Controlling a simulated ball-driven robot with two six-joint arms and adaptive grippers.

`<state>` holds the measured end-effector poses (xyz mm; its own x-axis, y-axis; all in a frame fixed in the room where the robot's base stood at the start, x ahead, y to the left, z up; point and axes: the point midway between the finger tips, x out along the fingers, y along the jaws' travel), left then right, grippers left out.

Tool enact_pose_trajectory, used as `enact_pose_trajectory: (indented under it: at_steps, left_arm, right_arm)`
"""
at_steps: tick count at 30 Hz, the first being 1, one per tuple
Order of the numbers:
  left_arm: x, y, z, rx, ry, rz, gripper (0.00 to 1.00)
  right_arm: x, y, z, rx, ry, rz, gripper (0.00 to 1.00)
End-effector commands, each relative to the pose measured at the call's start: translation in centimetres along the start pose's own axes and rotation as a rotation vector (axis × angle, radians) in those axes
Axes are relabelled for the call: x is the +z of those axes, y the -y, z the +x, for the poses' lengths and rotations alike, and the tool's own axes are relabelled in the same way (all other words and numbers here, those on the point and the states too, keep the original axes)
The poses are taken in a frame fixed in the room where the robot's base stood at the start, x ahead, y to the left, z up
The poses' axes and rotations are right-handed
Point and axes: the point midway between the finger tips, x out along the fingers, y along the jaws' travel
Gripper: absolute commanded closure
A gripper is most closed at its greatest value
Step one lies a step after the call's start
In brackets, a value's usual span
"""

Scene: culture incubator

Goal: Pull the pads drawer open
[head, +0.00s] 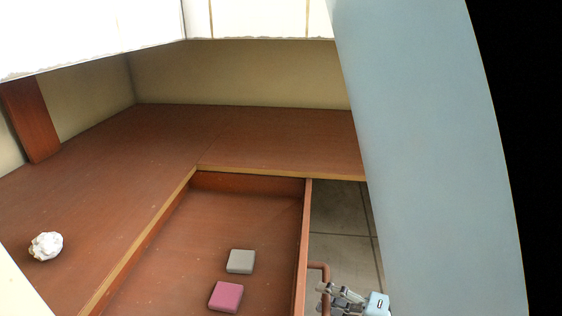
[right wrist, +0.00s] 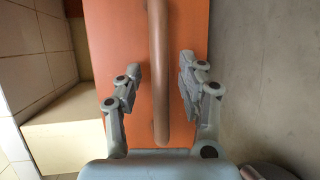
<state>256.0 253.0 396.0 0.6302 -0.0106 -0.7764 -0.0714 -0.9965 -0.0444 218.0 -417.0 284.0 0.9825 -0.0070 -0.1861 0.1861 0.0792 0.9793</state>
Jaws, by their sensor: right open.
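The pads drawer (head: 303,225) stands out from the wooden counter. Its inside shows in the head view, with a grey pad (head: 240,261) and a pink pad (head: 226,297) lying on its floor. A brown bar handle (head: 318,267) is on the drawer's front; in the right wrist view the handle (right wrist: 158,65) runs along the orange-brown front panel (right wrist: 188,40). My right gripper (head: 330,296) is at the handle. In the right wrist view its fingers (right wrist: 159,82) are open, one on each side of the handle, with gaps between. My left gripper is not in view.
The wooden counter (head: 150,160) runs along the back and left, with a white crumpled lump (head: 46,246) on it. A dark wooden panel (head: 31,120) leans at the left wall. Tiled floor (head: 342,222) is free beside the drawer front. A pale-blue shape hides the head view's right.

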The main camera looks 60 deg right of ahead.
Motion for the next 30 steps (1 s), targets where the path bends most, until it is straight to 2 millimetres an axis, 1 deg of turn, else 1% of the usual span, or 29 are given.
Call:
enact_pose_trajectory:
  at_steps: [1,9,12,15,20,30]
  left_arm:
    - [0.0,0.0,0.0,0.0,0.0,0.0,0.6]
    - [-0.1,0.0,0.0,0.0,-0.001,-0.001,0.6]
    - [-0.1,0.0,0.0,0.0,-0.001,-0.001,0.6]
    - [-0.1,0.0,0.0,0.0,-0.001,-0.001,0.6]
    - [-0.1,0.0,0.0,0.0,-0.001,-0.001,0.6]
    - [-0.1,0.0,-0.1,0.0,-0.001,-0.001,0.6]
  right_arm:
    - [0.0,0.1,-1.0,-0.004,0.0,0.0,0.6]
    - [0.0,0.1,-7.0,-0.005,0.0,0.0,0.6]
    - [0.0,0.1,-8.8,-0.003,0.001,0.0,0.6]
    - [0.0,0.1,-10.0,-0.002,0.0,0.0,0.6]
    - [0.0,0.0,-10.9,0.0,0.0,0.0,0.6]
    - [0.0,0.0,-10.9,0.0,0.0,0.0,0.6]
